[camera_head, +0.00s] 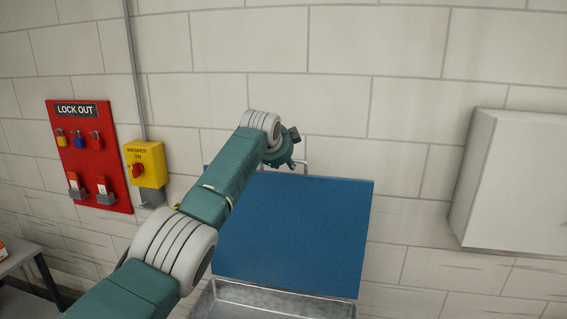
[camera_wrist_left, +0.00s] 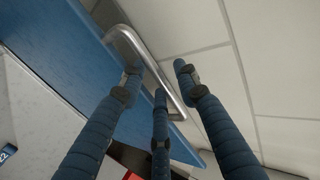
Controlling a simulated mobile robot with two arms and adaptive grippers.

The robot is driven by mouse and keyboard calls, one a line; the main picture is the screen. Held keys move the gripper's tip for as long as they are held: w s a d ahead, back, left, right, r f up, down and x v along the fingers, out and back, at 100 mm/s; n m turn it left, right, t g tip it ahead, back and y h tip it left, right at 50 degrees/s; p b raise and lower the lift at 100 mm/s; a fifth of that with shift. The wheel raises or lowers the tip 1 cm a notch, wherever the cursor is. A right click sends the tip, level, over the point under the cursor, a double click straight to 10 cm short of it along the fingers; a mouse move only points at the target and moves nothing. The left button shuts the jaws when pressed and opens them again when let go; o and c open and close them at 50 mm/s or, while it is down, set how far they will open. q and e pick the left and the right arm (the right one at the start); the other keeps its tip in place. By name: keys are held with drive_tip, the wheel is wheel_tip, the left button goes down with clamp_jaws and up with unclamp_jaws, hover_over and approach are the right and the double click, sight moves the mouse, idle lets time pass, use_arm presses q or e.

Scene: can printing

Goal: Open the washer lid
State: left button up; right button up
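The washer lid (camera_head: 295,235) is a flat blue panel in the head view, and its blue surface also shows in the left wrist view (camera_wrist_left: 55,45). It appears raised, with its handle edge at the top and the open metal basin (camera_head: 275,301) below. The metal handle (camera_wrist_left: 150,65) is a bent bar, partly seen in the head view behind my gripper. My left gripper (camera_head: 290,160) is at the lid's top edge. In the wrist view its three dark blue fingers are spread, with the bar between them. Contact cannot be told. My right gripper is not seen.
A red lock-out board (camera_head: 88,165) and a yellow washer switch box (camera_head: 146,164) are on the wall at left. A white cabinet (camera_head: 520,185) hangs at right. A grey table (camera_head: 18,255) stands at the lower left. The wall is close behind the lid.

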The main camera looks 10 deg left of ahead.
use_arm(q)
drive_tip(key=v, duration=1.2)
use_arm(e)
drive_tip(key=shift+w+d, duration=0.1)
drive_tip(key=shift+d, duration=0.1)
use_arm(q)
drive_tip(key=shift+f, duration=0.1)
